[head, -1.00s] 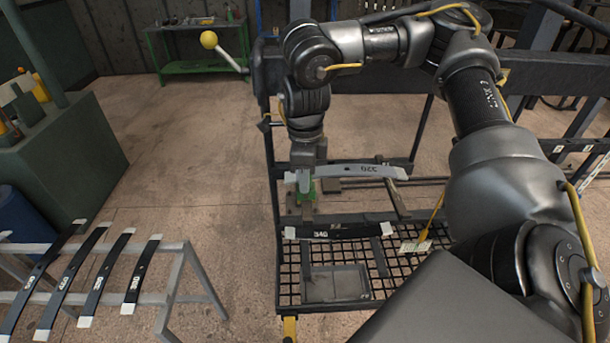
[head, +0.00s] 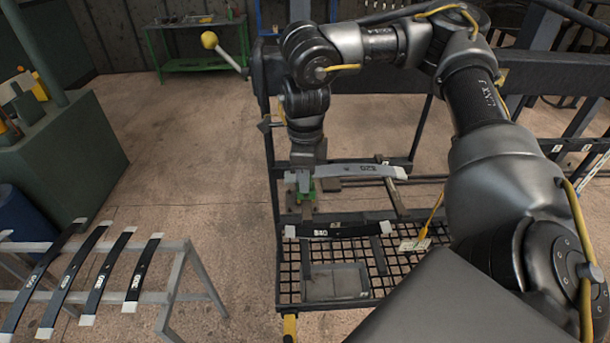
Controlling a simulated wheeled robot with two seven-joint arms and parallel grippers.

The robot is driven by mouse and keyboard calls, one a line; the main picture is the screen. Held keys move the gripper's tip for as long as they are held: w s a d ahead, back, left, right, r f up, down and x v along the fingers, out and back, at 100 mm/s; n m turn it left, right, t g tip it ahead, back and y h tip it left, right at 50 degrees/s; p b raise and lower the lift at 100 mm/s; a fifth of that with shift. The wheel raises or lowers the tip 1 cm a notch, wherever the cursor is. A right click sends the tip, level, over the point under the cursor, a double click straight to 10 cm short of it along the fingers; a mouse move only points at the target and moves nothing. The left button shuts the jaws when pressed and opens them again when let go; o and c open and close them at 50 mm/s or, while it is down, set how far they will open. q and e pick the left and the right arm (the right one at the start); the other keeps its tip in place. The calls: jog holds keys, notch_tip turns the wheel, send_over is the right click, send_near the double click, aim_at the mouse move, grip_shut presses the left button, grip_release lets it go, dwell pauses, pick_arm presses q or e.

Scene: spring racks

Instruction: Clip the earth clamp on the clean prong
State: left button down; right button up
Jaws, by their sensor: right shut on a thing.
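My right gripper (head: 303,183) points down at the left end of a grey spring leaf (head: 350,171) on the black rack. It is shut on a small green thing (head: 312,184), which appears to be the earth clamp; the fingers partly hide it. The clamp's jaws are too small to read, and I cannot tell whether they touch anything. No clean prong can be told apart from the rack's metal parts around the gripper. My left gripper is out of view.
A black leaf (head: 338,231) with pale ends lies below the grey one. A yellow-handled brush-like tool (head: 416,244) and a shallow grey tray (head: 336,282) are on the mesh. Several dark leaves lie on a grey stand (head: 176,299) at left. Open floor lies between.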

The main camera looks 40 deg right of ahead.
jog(key=shift+f+b, duration=0.3)
jog(key=shift+f, duration=0.45)
jog(key=o, duration=1)
jog(key=shift+c, duration=0.2)
jog(key=shift+r, duration=0.15)
notch_tip(320, 180, up, 11)
jog(key=shift+f+b, duration=0.2)
jog(key=shift+b, duration=0.5)
